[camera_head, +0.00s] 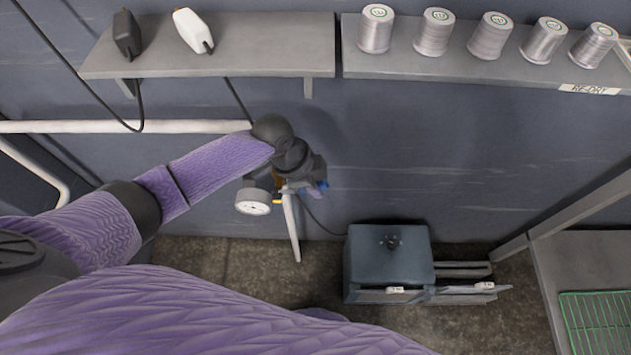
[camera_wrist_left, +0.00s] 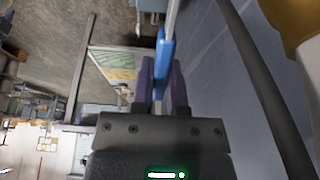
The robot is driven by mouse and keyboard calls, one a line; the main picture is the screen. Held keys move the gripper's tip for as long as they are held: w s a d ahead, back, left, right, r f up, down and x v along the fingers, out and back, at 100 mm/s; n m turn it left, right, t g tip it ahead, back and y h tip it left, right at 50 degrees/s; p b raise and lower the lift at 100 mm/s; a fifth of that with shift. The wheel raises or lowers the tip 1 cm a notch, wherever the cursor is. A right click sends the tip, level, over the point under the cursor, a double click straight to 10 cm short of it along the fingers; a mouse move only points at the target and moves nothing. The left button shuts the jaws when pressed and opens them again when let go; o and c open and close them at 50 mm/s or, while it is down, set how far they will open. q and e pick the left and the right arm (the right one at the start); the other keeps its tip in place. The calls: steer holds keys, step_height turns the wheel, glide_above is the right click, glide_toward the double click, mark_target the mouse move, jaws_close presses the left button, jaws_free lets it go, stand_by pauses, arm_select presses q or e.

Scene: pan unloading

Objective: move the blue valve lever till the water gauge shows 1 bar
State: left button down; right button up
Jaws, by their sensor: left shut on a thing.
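The blue valve lever (camera_head: 323,187) shows as a small piece at my left gripper (camera_head: 318,181) by the wall. The brass valve body (camera_head: 279,181) is mostly hidden behind my left wrist. The round white water gauge (camera_head: 253,202) sits left of the valve; its needle is too small to read. My right gripper is not in view.
A white pipe (camera_head: 291,228) hangs below the valve. A grey shelf (camera_head: 260,60) with two plugs and another with several spools (camera_head: 437,32) run above. A blue-grey box (camera_head: 388,258) stands on the floor to the right. A table with a green rack (camera_head: 597,318) is far right.

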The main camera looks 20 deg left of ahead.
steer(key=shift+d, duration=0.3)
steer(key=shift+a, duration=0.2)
arm_select(q)
steer(key=shift+a+r+h, duration=0.2)
steer(key=shift+r+h, duration=0.15)
steer(key=shift+h, duration=0.15)
steer(key=c, duration=0.6)
jaws_free()
steer(key=shift+c, duration=0.2)
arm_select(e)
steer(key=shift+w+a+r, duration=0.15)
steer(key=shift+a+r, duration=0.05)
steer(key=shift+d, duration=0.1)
